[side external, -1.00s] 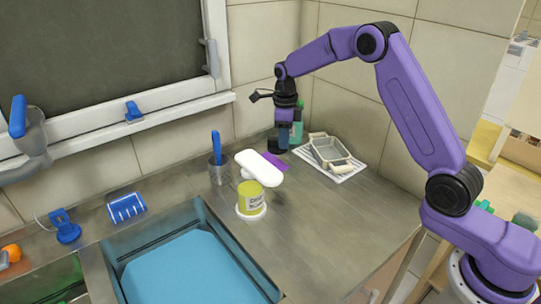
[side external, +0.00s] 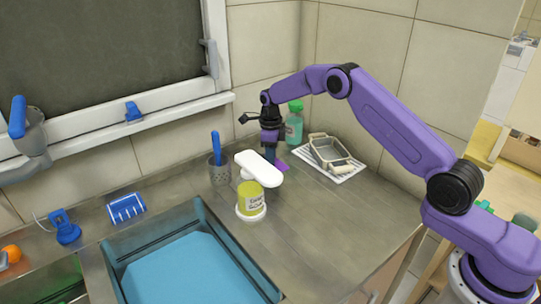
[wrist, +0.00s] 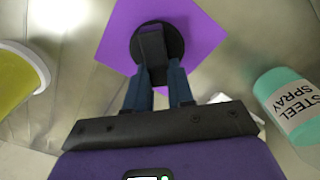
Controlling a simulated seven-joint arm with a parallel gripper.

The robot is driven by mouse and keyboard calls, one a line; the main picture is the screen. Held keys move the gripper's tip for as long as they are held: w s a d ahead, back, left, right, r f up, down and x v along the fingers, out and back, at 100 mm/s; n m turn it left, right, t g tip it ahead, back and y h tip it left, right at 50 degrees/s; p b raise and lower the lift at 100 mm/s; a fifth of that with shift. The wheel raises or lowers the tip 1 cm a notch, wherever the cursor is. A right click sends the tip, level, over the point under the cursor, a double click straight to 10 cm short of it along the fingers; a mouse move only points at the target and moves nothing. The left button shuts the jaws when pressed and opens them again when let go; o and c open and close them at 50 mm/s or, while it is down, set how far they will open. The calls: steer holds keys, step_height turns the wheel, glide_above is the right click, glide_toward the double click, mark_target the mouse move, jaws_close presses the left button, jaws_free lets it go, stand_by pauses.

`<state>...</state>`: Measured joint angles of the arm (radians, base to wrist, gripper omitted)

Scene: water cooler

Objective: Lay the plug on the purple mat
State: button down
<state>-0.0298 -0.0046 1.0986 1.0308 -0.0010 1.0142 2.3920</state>
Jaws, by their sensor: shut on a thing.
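The purple mat (side external: 282,166) lies on the steel counter behind the white rounded bar, partly hidden by it. In the wrist view the mat (wrist: 198,40) shows as a flat purple sheet. The black plug (wrist: 175,40), a round disc with an upright block-like grip, is over the mat. My gripper (wrist: 157,78) is shut on the plug's grip with its blue fingers. In the side view my gripper (side external: 270,151) points down, and the plug is hidden behind the white bar. I cannot tell whether the plug touches the mat.
A white bar (side external: 259,167) over a yellow-green tub (side external: 250,197) stands just in front. A metal cup (side external: 219,170) is left.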

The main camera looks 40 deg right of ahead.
steer(key=shift+f, duration=0.2)
steer(key=c, duration=1)
jaws_free()
step_height(320, 180, up, 12)
steer(key=shift+r, duration=0.1)
